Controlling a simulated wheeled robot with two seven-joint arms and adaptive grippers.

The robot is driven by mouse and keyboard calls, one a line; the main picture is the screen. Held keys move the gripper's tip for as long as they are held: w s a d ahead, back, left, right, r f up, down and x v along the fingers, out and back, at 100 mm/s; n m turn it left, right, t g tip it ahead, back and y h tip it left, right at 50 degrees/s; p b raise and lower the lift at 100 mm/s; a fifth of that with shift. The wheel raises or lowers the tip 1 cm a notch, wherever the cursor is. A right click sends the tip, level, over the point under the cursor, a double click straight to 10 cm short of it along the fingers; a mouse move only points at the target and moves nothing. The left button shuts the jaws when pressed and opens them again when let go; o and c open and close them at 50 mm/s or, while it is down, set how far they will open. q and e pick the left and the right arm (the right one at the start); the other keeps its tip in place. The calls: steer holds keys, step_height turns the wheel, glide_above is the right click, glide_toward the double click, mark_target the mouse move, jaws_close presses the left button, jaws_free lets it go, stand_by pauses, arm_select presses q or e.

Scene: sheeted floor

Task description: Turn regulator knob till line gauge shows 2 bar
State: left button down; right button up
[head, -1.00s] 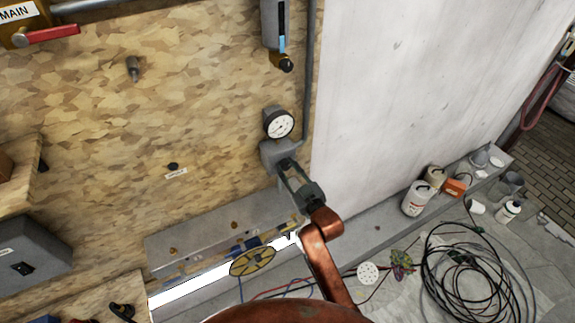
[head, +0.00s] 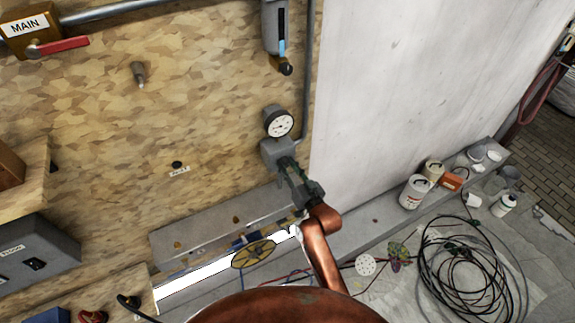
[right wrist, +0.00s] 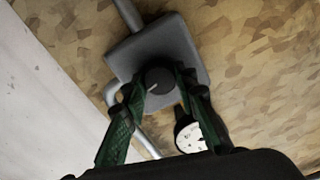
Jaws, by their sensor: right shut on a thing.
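The line gauge (head: 279,123) is a round white dial on the grey regulator body (head: 272,155), mounted on the board. Its needle is too small to read. In the right wrist view the dial (right wrist: 192,137) is partly hidden behind a finger. The dark regulator knob (right wrist: 159,81), with a pale index line, sits on the front of the regulator. My right gripper (head: 289,167) is at the regulator from below. In the right wrist view the green fingers of the gripper (right wrist: 160,86) are shut on the knob, one on each side. My left gripper is not in view.
A grey pipe (head: 307,80) runs up beside the regulator. Above is a unit with a blue strip (head: 277,40). A red-handled MAIN valve (head: 60,45) is at upper left. Bottles, cans and a coiled black cable (head: 470,275) lie at right.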

stand_by(0.3)
steer(key=o, duration=1.2)
steer(key=shift+c, duration=0.2)
steer(key=shift+s, duration=0.1)
steer(key=shift+s+d+f, duration=0.1)
steer(key=shift+s+d, duration=0.15)
steer(key=shift+s, duration=0.1)
steer(key=v, duration=1.1)
